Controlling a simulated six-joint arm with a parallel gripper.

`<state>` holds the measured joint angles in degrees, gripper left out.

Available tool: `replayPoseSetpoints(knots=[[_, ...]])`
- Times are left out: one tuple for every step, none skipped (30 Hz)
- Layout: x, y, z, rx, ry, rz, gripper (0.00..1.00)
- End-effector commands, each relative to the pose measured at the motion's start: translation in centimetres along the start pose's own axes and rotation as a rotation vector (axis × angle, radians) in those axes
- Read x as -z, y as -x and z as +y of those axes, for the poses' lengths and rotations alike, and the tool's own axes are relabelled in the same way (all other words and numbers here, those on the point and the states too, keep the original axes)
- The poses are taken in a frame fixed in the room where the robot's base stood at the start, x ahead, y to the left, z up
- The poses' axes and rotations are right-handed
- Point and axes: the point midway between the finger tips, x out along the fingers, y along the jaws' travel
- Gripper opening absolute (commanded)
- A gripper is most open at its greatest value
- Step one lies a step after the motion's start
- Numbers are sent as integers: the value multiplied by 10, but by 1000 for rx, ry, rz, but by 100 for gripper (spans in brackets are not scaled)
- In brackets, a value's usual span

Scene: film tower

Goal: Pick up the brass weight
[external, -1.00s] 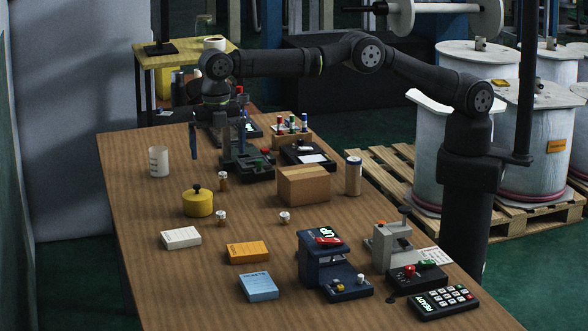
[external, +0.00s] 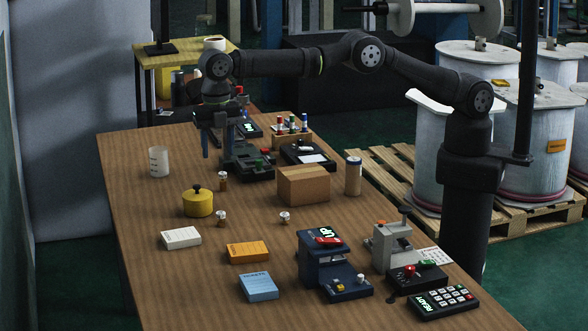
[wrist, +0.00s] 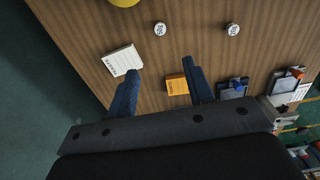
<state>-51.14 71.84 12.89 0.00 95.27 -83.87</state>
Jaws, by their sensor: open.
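My gripper (external: 217,146) hangs at the far end of the table in the external view, its fingers apart and empty. Its two blue fingers also show in the wrist view (wrist: 161,70), with bare wood between their tips. A yellow round body with a dark knob (external: 198,204) stands on the left half of the table, nearer the camera than my gripper. Its colour is closest to brass, but I cannot tell whether it is the weight or a lidded pot. Its edge shows at the top of the wrist view (wrist: 125,2). No other brass weight is clearly visible.
Small capped jars (external: 221,218) stand around the yellow body. White (external: 181,238), orange (external: 248,252) and blue (external: 258,286) boxes lie nearer. A white cup (external: 158,162) stands left. A cardboard box (external: 303,186) and a dark blue device (external: 322,265) stand right.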

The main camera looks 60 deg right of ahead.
Motion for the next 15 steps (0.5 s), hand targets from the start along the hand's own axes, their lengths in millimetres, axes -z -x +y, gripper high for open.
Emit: replayPoseSetpoints(knots=[[0, 0, 0, 0, 0, 0, 48], [0, 0, 0, 0, 0, 0, 48], [0, 0, 0, 0, 0, 0, 48], [0, 0, 0, 0, 0, 0, 48], [0, 0, 0, 0, 0, 0, 48], [0, 0, 0, 0, -4, 0, 48], [0, 0, 0, 0, -12, 0, 48], [0, 0, 0, 0, -27, 0, 48], [0, -1, 0, 0, -55, 0, 48], [0, -2, 0, 0, -85, 0, 48], [1, -2, 0, 1, -122, 0, 48], [1, -3, -1, 1, -183, 0, 48], [1, -4, -1, 1, -234, 0, 48], [1, -5, -1, 1, -288, 0, 48], [2, -6, -1, 1, -364, 0, 48]])
